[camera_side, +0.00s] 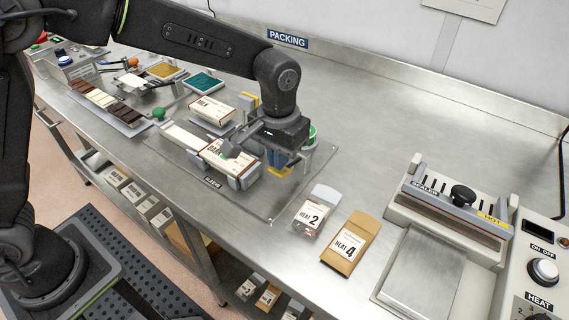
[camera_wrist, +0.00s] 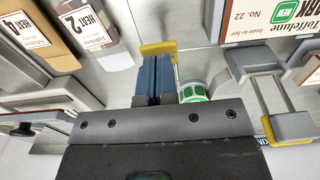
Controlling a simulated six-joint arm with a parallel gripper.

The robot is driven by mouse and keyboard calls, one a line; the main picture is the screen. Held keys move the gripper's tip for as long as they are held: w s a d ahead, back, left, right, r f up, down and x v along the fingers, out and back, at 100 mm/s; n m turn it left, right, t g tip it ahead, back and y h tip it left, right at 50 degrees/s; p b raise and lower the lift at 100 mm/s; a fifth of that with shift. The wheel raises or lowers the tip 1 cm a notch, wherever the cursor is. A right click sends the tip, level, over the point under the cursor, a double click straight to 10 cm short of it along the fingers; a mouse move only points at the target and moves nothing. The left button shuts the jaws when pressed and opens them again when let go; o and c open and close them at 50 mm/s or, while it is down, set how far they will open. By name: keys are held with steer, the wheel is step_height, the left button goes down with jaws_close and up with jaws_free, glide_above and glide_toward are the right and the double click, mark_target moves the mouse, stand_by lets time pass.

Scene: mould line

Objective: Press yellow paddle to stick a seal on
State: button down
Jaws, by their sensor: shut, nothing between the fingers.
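My gripper (camera_side: 278,160) is shut and empty, pointing down at the dispenser by the sleeve station. Its two blue fingers (camera_wrist: 155,74) lie side by side in the wrist view. The yellow paddle (camera_wrist: 160,48) shows just beyond the fingertips there; I cannot tell whether they touch it. In the side view the paddle (camera_side: 280,172) is at the foot of the fingers. The roll of green seals (camera_wrist: 194,92) is beside the fingers, and its green edge (camera_side: 313,131) shows behind my gripper. The white DARK box (camera_side: 222,156) lies in the grey holder (camera_side: 243,181), left of my gripper.
A MILK box (camera_side: 211,108) lies behind the DARK box. Pouches marked HEAT 2 (camera_side: 313,214) and HEAT 4 (camera_side: 348,246) lie to the right. The sealer (camera_side: 450,205) stands further right. The bench behind my gripper is clear.

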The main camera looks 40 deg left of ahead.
steer(key=shift+r, duration=2.25)
steer(key=s+a+r+t, duration=0.3)
steer(key=s+a+r, duration=0.55)
steer(key=a, duration=0.25)
steer(key=s+a+f+t, duration=0.2)
steer(key=s+a, duration=0.3)
steer(key=s, duration=0.6)
steer(key=shift+s+a+t, duration=0.15)
steer(key=shift+a+t, duration=0.15)
steer(key=shift+a, duration=0.05)
steer(key=c, duration=1.8)
jaws_free()
steer(key=shift+c, duration=0.2)
